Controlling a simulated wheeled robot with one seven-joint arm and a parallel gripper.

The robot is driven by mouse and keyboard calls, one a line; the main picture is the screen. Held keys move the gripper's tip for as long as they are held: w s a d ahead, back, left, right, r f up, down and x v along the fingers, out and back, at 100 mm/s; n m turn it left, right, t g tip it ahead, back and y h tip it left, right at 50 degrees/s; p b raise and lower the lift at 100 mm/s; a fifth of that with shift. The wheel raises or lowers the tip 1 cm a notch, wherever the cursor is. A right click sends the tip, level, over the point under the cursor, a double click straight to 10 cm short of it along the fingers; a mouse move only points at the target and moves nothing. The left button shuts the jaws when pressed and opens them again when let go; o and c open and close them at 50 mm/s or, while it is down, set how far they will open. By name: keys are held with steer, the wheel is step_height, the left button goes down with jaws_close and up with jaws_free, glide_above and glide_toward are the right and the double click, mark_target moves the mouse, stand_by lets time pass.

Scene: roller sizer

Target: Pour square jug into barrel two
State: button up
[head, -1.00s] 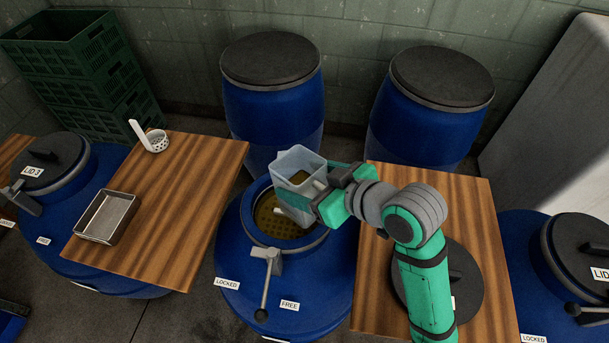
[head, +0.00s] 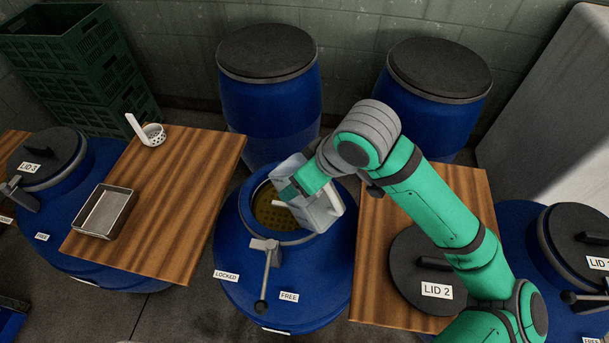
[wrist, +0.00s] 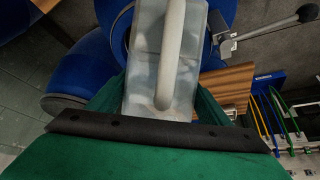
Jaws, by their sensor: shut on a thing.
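The square jug (head: 322,211) is a translucent, boxy container with a pale handle. My gripper (head: 305,186) is shut on it and holds it tilted over the open mouth of barrel two (head: 228,262). The wrist view shows the jug (wrist: 150,60) and its handle between my green gripper parts. The blue barrel's mouth shows a brownish, dotted surface inside, partly hidden by the jug. I cannot tell whether anything is flowing out. The lid marked LID 2 (head: 408,270) lies on the right wooden board.
A clamp lever (head: 266,275) stands at the barrel's front rim, near LOCKED and FREE labels. The left board (head: 185,200) holds a metal tray (head: 104,212) and a white strainer (head: 152,134). Lidded blue barrels (head: 270,105) stand behind; others flank the boards.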

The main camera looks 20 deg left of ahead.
steer(key=h, duration=0.1)
steer(key=f+g+h, duration=0.1)
steer(key=h, duration=0.1)
steer(key=shift+w+a+h, duration=0.15)
steer(key=shift+h, duration=0.15)
steer(key=shift+w+a+f+g+h, duration=0.1)
steer(key=shift+a+f+g+h, duration=0.25)
steer(key=shift+f+h, duration=0.45)
steer(key=shift+w+a+f+g+h, duration=0.1)
steer(key=shift+a+f+g+h, duration=0.2)
steer(key=shift+f+h, duration=0.5)
steer(key=shift+w+a+f+g+h, duration=0.1)
steer(key=shift+a+f+g+h, duration=0.25)
steer(key=shift+f+h, duration=0.45)
steer(key=shift+w+a+r+g+h, duration=0.15)
steer(key=shift+a+g+h, duration=0.2)
steer(key=shift+h, duration=0.4)
steer(key=shift+w+a+f+g+h, duration=0.1)
steer(key=shift+a+h, duration=0.3)
steer(key=shift+h, duration=0.4)
steer(key=shift+w+a+r+g+h, duration=0.15)
steer(key=shift+a+g+h, duration=0.2)
steer(key=shift+h, duration=0.4)
steer(key=shift+w, duration=0.1)
